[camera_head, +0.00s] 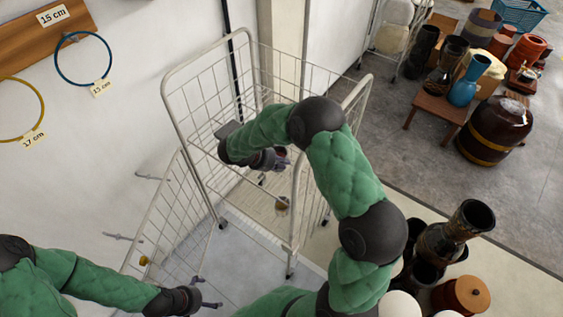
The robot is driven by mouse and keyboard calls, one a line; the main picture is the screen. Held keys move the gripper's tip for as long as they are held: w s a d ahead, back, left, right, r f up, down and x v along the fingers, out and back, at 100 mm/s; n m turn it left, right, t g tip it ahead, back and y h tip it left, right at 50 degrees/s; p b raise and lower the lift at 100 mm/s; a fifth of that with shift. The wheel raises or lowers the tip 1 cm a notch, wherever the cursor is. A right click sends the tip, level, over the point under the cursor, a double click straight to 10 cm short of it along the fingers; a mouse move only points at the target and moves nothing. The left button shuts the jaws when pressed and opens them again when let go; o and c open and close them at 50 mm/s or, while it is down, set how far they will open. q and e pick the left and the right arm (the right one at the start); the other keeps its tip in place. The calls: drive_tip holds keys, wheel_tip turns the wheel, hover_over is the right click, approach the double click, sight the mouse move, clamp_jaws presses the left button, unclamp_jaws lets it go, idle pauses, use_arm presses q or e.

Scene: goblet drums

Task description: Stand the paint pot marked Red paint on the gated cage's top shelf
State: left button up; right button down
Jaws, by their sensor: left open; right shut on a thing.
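The gated cage (206,125) is a tall white wire frame on castors against the wall. Its wire gate (165,222) stands swung out to the left. My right arm reaches over into the cage. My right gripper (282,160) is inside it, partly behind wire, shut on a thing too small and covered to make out. No Red paint label is readable, so I cannot tell which thing is that pot. My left gripper (212,297) is open and empty near the gate's lower end.
Dark goblet drums (470,218) and a lidded brown drum (461,295) stand at the lower right, close to my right arm. A low wooden table (440,105) holds a blue vase (469,82). Hoops (83,60) hang on the left wall.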

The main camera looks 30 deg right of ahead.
drive_tip(key=shift+r, duration=0.1)
drive_tip(key=shift+f+b, duration=0.2)
drive_tip(key=shift+b, duration=0.1)
drive_tip(key=c, duration=1.3)
unclamp_jaws()
drive_tip(key=shift+o, duration=0.2)
drive_tip(key=shift+r, duration=0.1)
drive_tip(key=shift+r+p, duration=0.15)
drive_tip(key=shift+p, duration=0.2)
drive_tip(key=v, duration=1.2)
drive_tip(key=shift+s, duration=0.1)
